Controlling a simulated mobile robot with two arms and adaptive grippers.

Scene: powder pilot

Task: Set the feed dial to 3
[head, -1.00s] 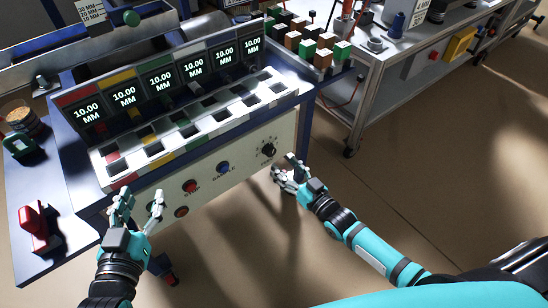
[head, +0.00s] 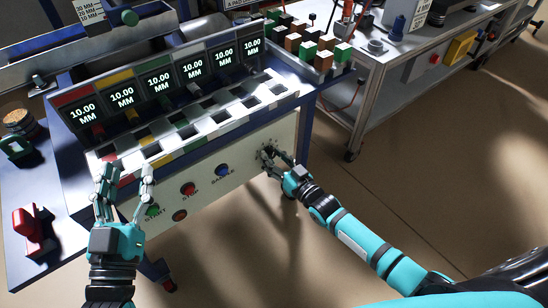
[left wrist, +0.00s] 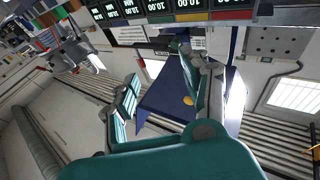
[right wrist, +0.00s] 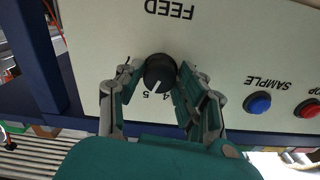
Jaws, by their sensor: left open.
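The black feed dial (right wrist: 159,72) is on the pale front panel (right wrist: 110,30), under the upside-down word FEED in the right wrist view. Its white pointer faces the numerals 4 and 5; I cannot tell exactly where it points. My right gripper (right wrist: 160,76) has one finger on each side of the dial, very close to it. Whether both fingers press on it is not clear. In the head view the right gripper (head: 274,156) hides most of the dial. My left gripper (head: 126,178) is open and empty in front of the panel's left end.
The panel also has a blue SAMPLE button (right wrist: 257,103) and a red STOP button (right wrist: 307,108). Several displays (head: 158,82) read 10.00 MM above the slots. A red-handled device (head: 30,225) is at the left. A metal cart (head: 365,85) stands right; the floor between is clear.

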